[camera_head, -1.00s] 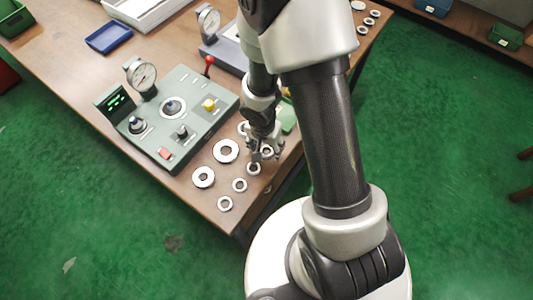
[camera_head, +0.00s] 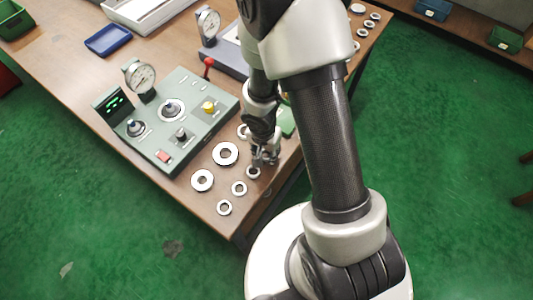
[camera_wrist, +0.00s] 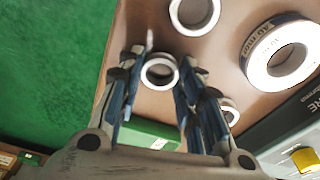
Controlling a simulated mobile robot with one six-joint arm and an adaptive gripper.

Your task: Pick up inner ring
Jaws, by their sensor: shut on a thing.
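A small metallic inner ring (camera_wrist: 160,71) lies between my two fingers in the wrist view. My gripper (camera_wrist: 164,64) is shut on this ring; I cannot tell whether the ring is clear of the table. In the head view my gripper (camera_head: 264,156) is low over the table's near right corner, and the held ring is hidden by it. Another small ring (camera_head: 253,173) lies just below my gripper and also shows at the top of the wrist view (camera_wrist: 195,12).
A large ring (camera_head: 225,153), a second broad ring (camera_head: 202,180) and smaller rings (camera_head: 239,188) lie on the wooden table (camera_head: 190,205). A green control panel (camera_head: 170,122) stands to the left. A green box (camera_head: 286,122) is behind my gripper. The table edge is close on the right.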

